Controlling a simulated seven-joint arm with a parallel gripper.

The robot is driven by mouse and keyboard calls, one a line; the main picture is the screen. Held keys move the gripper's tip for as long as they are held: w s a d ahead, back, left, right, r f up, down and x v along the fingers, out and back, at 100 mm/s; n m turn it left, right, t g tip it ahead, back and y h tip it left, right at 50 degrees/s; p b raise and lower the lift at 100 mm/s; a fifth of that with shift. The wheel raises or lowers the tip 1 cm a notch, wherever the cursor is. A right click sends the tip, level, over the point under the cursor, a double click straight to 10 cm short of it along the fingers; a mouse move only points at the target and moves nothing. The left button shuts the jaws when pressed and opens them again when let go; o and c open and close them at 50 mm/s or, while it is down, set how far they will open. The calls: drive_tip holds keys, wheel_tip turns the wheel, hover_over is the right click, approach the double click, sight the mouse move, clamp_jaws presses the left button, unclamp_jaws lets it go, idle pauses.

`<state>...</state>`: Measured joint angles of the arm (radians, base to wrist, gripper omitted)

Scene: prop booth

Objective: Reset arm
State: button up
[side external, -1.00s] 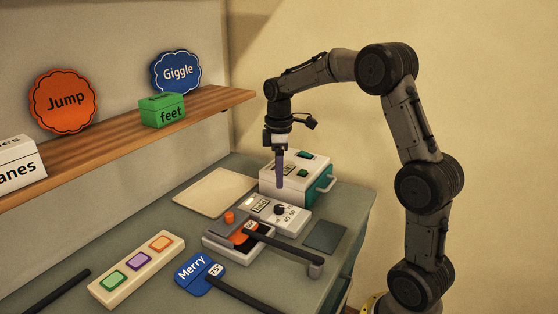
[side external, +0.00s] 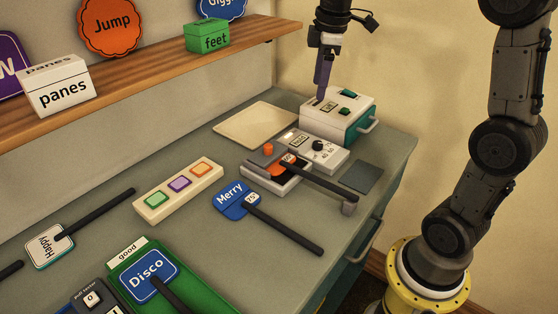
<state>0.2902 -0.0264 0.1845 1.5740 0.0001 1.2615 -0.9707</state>
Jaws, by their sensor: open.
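My gripper (side external: 321,97) hangs from the arm at the top of the side view, fingers pointing down. Its purple fingers overlap the left edge of the white and teal box (side external: 353,116) in the picture; I cannot tell how far they are above the bench. The fingers line up edge-on, so the gap between them is hard to see. Nothing shows held in them. The upper arm runs out of the top of the picture.
Behind, a wooden shelf (side external: 150,84) holds a "panes" box (side external: 60,88) and a green "feet" box (side external: 208,36). The bench holds a dial device (side external: 330,152), a button strip (side external: 160,207), a "Merry" paddle (side external: 232,203) and a green "Disco" tray (side external: 222,301).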

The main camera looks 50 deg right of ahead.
drive_tip(key=s+a+r+m+t, duration=0.1)
drive_tip(key=s+a+r+t, duration=0.15)
drive_tip(key=s+a, duration=0.8)
drive_tip(key=s+f+m+t, duration=0.1)
drive_tip(key=s+f+m, duration=0.5)
drive_tip(key=s+f, duration=0.2)
drive_tip(key=shift+s+a+m, duration=0.15)
drive_tip(key=shift+s+m, duration=0.25)
drive_tip(key=shift+s, duration=0.2)
